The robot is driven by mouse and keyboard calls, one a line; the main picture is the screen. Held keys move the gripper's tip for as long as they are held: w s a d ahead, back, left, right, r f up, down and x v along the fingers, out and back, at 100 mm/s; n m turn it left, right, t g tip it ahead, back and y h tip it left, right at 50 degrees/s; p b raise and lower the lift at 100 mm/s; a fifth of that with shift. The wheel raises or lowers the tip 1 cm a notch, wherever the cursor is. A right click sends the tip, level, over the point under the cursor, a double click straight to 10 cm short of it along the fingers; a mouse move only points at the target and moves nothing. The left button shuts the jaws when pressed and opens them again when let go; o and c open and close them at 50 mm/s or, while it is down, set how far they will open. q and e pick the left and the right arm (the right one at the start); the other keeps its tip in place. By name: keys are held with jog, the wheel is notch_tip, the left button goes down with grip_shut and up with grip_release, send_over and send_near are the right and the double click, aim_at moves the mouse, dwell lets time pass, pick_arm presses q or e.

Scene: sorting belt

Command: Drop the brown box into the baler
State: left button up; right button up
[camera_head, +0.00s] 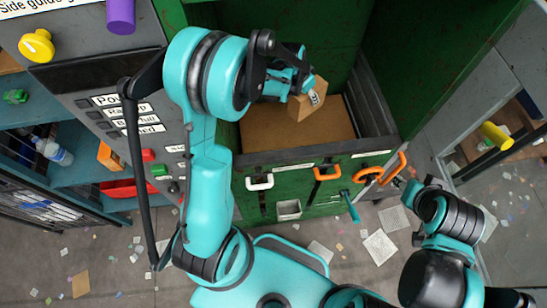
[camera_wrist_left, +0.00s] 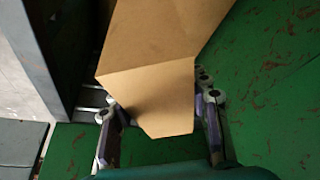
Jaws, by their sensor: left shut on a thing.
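A flat brown layer (camera_head: 300,130) lies inside the baler, below the box. The exact gap beneath the box is hard to judge. My right arm is at the lower right; its gripper end (camera_head: 408,190) is small and dark, near an orange handle.
White and orange handles (camera_head: 327,173) and a teal lever (camera_head: 349,206) stick out of the baler's front. A grey control panel (camera_head: 130,120) with buttons stands to the left, beside shelves holding a bottle (camera_head: 54,151). Paper scraps litter the floor. The baler's grey walls (camera_head: 370,110) border the opening.

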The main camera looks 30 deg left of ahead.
pick_arm(q)
notch_tip(320, 180, down, 3)
jog(key=shift+f+b, duration=0.1)
jog(key=shift+b, duration=0.6)
jog(key=o, duration=1)
jog(key=shift+o, duration=0.2)
jog(key=v, duration=1.2)
